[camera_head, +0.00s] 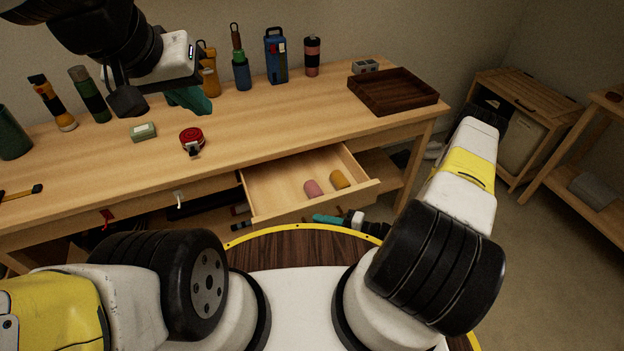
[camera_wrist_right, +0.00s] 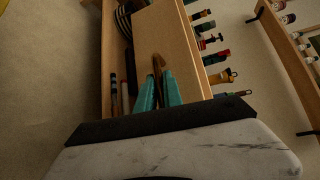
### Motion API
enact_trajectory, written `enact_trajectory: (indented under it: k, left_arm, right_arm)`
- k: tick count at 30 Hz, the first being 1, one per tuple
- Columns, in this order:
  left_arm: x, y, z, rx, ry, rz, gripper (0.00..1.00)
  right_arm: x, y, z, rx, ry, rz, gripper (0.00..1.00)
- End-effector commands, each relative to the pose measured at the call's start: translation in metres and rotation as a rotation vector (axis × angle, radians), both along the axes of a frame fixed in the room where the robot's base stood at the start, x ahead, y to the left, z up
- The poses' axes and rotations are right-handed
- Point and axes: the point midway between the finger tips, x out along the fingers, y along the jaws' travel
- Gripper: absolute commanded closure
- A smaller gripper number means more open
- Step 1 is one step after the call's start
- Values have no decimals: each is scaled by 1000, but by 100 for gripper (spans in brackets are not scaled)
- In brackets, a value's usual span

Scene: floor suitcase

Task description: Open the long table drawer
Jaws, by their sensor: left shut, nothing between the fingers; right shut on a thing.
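The long table drawer (camera_head: 270,184) stands pulled out from under the wooden table (camera_head: 250,118) in the head view. A pink cylinder (camera_head: 313,189) and an orange-yellow cylinder (camera_head: 339,179) lie inside it. My right gripper (camera_head: 322,218) is low in front of the drawer's front board. In the right wrist view its teal fingers (camera_wrist_right: 158,88) are shut on a thin brown handle (camera_wrist_right: 157,64) at the drawer front (camera_wrist_right: 166,38). The handle is hidden in the head view. My left gripper (camera_head: 190,101) is shut and empty above the tabletop.
Bottles and flashlights stand along the table's back. A red tape measure (camera_head: 191,138) and a green box (camera_head: 143,131) lie under and beside my left gripper. A dark wooden tray (camera_head: 393,92) is at the right end. A wooden cabinet (camera_head: 515,125) stands farther right.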

Motion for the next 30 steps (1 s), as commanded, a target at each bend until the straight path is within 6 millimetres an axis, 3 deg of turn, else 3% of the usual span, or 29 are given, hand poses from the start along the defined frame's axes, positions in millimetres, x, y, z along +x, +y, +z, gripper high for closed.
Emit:
enact_trajectory:
  k: [9,21,22,23,30]
  left_arm:
    - [0,0,0,0,0,0,100]
    - [0,0,0,0,0,0,100]
    - [0,0,0,0,0,0,100]
    - [0,0,0,0,0,0,100]
    - [0,0,0,0,0,0,100]
  right_arm:
    - [-25,-8,0,0,0,0,100]
    - [-27,-9,0,-1,0,1,100]
    - [-27,-9,0,-1,0,1,85]
    - [-27,-9,0,-1,0,1,80]
    - [-26,-9,0,-1,0,0,80]
